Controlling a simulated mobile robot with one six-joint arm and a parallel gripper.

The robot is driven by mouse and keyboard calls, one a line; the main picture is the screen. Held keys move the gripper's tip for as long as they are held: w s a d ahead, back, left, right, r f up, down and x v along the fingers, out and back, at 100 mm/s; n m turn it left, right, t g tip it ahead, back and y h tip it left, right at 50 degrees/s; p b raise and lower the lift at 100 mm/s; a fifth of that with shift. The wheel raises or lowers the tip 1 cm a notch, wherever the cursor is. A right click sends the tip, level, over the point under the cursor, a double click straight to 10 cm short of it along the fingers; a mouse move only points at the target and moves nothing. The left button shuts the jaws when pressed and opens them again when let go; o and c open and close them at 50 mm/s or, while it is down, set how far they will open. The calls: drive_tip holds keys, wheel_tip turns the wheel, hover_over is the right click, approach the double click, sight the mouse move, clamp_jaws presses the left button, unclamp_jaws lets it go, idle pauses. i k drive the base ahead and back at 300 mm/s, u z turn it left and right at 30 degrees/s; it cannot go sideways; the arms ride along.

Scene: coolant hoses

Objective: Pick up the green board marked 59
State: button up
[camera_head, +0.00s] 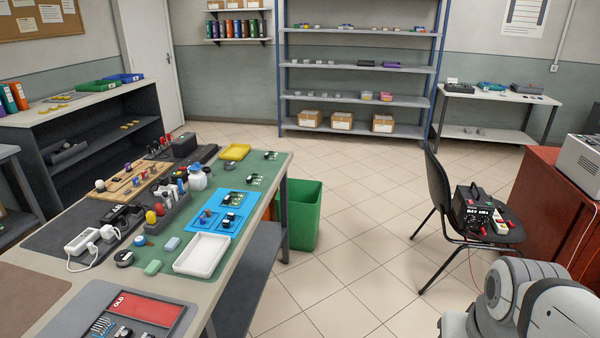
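Small green boards lie at the far right part of the long workbench (190,255). One green board (257,180) lies on the green mat, and another small green board (271,155) lies farther back. A third board with dark parts (233,198) lies on a blue mat. I cannot read any number on them, so I cannot tell which is marked 59. My arm shows at the lower right, but my gripper is not in view.
A white tray (203,254) and a yellow tray (235,152) stand on the crowded workbench. A green bin (304,215) stands on the floor beside it. A black chair (440,200) carries a power box (474,210). The tiled floor between bench and chair is clear.

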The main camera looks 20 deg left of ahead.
sight(234, 199)
drive_tip(key=i, duration=2.35)
drive_tip(key=u, duration=2.6)
drive_tip(key=i, duration=1)
drive_tip(key=z, duration=0.05)
